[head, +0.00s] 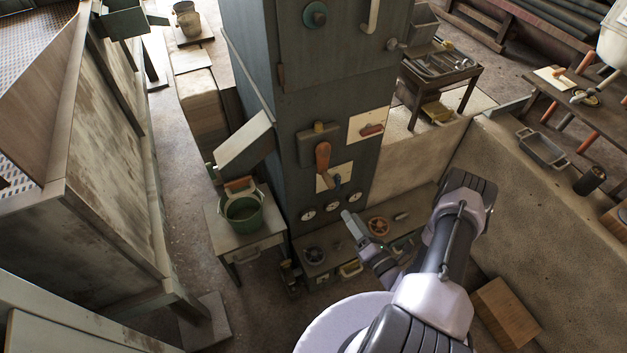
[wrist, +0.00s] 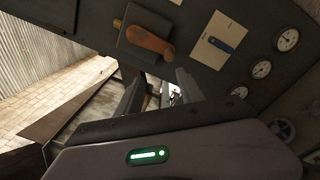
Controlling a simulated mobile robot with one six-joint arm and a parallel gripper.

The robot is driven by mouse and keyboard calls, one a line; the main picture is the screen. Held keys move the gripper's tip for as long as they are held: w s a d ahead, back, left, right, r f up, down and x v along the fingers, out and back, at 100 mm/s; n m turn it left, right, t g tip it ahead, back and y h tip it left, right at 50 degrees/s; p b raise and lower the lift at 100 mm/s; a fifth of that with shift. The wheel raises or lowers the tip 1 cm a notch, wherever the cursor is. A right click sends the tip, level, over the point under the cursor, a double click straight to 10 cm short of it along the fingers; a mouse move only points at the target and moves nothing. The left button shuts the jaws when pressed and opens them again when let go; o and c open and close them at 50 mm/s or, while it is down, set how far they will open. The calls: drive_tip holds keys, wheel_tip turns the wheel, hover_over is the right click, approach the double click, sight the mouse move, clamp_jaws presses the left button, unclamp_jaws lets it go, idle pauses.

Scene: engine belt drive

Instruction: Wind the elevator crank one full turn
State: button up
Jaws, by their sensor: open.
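A dark cabinet (head: 333,95) stands in the middle of the head view. A lever with an orange-red handle (head: 322,157) hangs from a dark plate on its front; it also shows at the top of the wrist view (wrist: 150,41). No label tells me which part is the elevator crank. My gripper (head: 354,224) is open, in front of the lower cabinet by the gauges, apart from both handles.
Round gauges (head: 331,202) line the cabinet below the handles. A low bench below bears handwheels (head: 378,226). A green bucket (head: 243,212) stands on a small table to the left. A concrete wall (head: 540,190) closes the right side. Another red handle (head: 371,130) sits on a pale plate.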

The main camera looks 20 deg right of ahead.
sight(332, 188)
drive_tip(key=shift+m+h, duration=0.5)
drive_tip(key=w+b, duration=0.1)
drive_tip(key=w, duration=0.4)
drive_tip(key=w+f+b, duration=0.1)
drive_tip(key=w+b, duration=0.1)
drive_tip(key=w, duration=0.4)
drive_tip(key=w+b, duration=0.1)
drive_tip(key=w, duration=0.4)
drive_tip(key=shift+w+a+f, duration=0.1)
drive_tip(key=shift+w+f, duration=0.15)
drive_tip(key=shift+f, duration=0.1)
clamp_jaws()
